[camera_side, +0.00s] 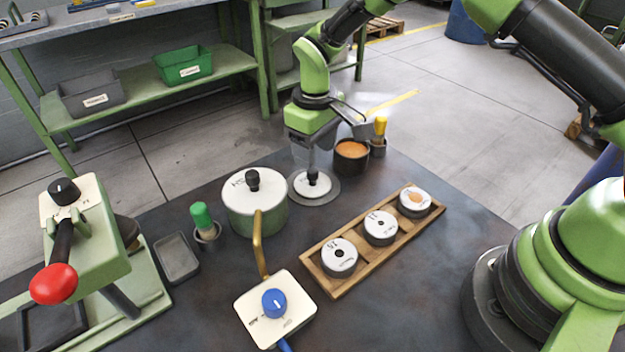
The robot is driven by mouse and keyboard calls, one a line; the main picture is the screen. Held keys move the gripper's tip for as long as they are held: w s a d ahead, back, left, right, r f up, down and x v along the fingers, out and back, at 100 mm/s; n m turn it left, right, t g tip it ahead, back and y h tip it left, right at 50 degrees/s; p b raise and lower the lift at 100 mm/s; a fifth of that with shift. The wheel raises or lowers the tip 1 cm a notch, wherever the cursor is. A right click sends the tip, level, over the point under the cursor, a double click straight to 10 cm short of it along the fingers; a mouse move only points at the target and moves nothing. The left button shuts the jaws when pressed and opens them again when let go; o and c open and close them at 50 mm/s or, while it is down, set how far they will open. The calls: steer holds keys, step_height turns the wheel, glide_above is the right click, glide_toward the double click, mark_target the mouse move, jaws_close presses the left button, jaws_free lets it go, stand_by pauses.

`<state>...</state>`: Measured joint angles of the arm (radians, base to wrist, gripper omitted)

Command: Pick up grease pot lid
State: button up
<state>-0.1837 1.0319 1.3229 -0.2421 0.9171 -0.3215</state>
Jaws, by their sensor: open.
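A small white round lid (312,190) with a black knob lies on a grey round plate (331,198) near the middle of the table. My gripper (312,172) points down right above this lid, with its fingertips at the knob. The fingers look thin here, and any contact with the knob is too small to tell. An open dark pot (351,164) with orange contents stands just behind and to the right of the lid. Its top is uncovered.
A green pot (258,217) with a white knobbed lid stands close on the left. A wooden tray (335,287) with several round weights lies at the front right. A yellow-topped holder (379,140) stands beside the dark pot. A blue-knobbed box (274,308) sits at the front.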

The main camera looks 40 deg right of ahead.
mark_target(313, 178)
step_height(313, 178, down, 5)
steer(key=shift+w+a+r, duration=0.1)
steer(key=shift+w+a, duration=0.05)
jaws_close()
